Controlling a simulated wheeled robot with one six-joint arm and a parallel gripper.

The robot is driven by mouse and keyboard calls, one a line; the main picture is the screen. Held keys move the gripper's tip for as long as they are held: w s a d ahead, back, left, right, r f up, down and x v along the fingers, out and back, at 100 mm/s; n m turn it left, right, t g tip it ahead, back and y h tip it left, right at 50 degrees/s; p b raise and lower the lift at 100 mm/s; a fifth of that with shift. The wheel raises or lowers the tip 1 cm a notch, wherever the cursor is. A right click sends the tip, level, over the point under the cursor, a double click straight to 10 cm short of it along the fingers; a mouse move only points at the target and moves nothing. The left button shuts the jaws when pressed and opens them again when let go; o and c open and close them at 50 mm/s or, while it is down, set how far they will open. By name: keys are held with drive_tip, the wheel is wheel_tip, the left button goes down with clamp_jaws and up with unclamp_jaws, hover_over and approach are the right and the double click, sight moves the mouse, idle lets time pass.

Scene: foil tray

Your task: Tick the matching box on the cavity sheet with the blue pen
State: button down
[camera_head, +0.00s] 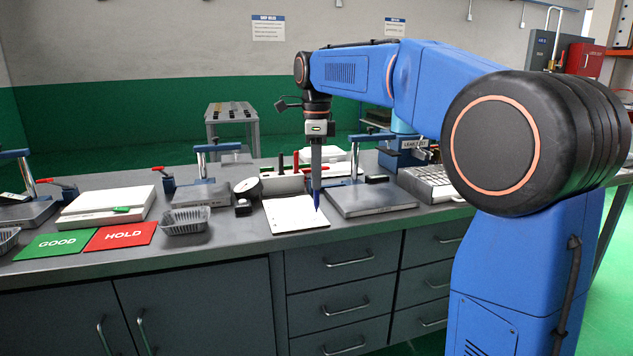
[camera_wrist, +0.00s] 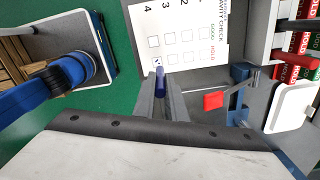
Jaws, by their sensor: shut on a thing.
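My gripper (camera_head: 316,182) points down over the right part of the white cavity sheet (camera_head: 288,214), shut on the blue pen (camera_head: 317,200). In the wrist view the pen (camera_wrist: 160,82) sits between the fingers, its tip at the sheet (camera_wrist: 185,15). The sheet has numbered rows and GOOD and HOLD columns of boxes. The tip is at the row 4 HOLD box (camera_wrist: 157,61), where a small dark tick-like mark shows. I cannot tell whether the tip touches the paper. A foil tray (camera_head: 184,221) stands on the bench left of the sheet.
A green GOOD mat (camera_head: 52,245) and a red HOLD mat (camera_head: 120,236) lie at left. A dial gauge (camera_head: 246,188) stands behind the sheet's left side. A grey plate fixture (camera_head: 372,199) is close on the right. Red and dark upright items stand behind the sheet.

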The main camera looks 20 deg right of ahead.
drive_tip(key=shift+r, duration=2.1)
